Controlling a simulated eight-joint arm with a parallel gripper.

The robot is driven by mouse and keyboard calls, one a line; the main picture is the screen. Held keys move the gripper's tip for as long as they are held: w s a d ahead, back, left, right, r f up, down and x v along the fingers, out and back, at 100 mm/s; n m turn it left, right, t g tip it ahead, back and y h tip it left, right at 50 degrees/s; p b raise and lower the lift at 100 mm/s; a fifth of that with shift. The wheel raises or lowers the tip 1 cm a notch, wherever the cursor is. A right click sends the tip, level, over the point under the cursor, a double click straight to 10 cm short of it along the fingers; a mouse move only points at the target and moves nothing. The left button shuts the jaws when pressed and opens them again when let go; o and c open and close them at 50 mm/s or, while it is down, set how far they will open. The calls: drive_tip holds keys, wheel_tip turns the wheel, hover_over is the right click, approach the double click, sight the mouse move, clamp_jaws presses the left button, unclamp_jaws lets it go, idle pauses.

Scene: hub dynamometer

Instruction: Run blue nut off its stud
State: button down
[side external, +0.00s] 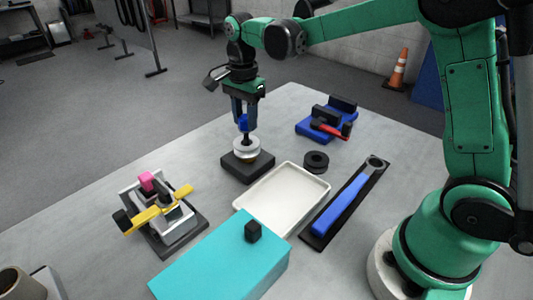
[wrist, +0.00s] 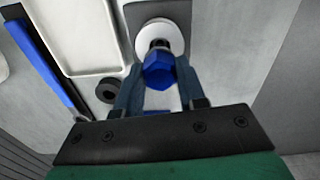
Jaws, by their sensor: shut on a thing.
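The blue nut (side external: 243,122) is at the upper part of a dark upright stud (side external: 245,139) in the side view. The stud rises from a pale round hub (side external: 246,147) on a dark square base (side external: 240,169). My gripper (side external: 243,124) points straight down with its fingers on both sides of the nut, shut on it. In the wrist view, the blue hexagonal nut (wrist: 159,71) sits between the fingertips, with the pale hub (wrist: 159,37) behind it. Whether the nut's thread still engages the stud cannot be told.
A white tray (side external: 250,200) lies in front of the base. A black ring (side external: 316,161), a blue-handled wrench (side external: 340,207) on a dark mat, and a blue fixture (side external: 313,130) are to the right. A yellow-armed fixture (side external: 146,216) and teal box (side external: 190,268) are nearer.

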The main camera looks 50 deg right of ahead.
sight(245, 116)
drive_tip(key=shift+r, duration=1.75)
